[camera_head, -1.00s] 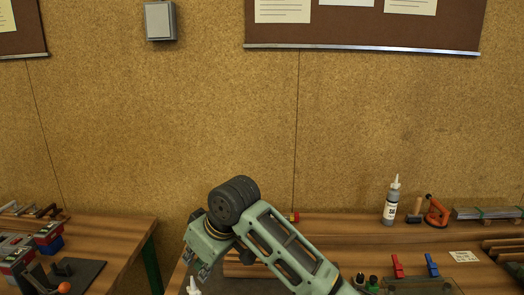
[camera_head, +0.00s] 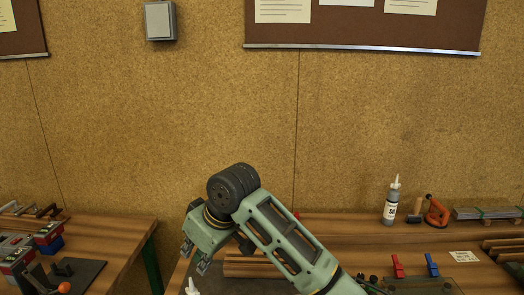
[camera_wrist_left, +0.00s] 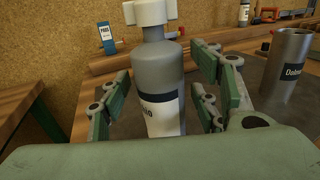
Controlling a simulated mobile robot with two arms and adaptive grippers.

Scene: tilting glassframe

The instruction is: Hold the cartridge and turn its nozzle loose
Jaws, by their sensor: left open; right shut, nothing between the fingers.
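The cartridge (camera_wrist_left: 162,85) is a grey upright cylinder with a white and dark label, in the middle of the left wrist view. Its white winged nozzle (camera_wrist_left: 150,12) is on top, cut by the upper edge. My left gripper (camera_wrist_left: 160,104) is open, with its green fingers on either side of the cartridge. I cannot tell whether they touch it. In the head view, my right gripper (camera_head: 195,258) is shut and empty. It is above a white tip (camera_head: 192,287) at the bottom edge that looks like the nozzle; the cartridge body is out of that view.
A grey metal cup (camera_wrist_left: 288,62) stands right of the cartridge on the bench. A white-capped bottle (camera_head: 391,203), an orange-handled tool (camera_head: 437,212), and red (camera_head: 398,266) and blue (camera_head: 432,265) clips are on the right. A second bench (camera_head: 110,238) is left, across a gap.

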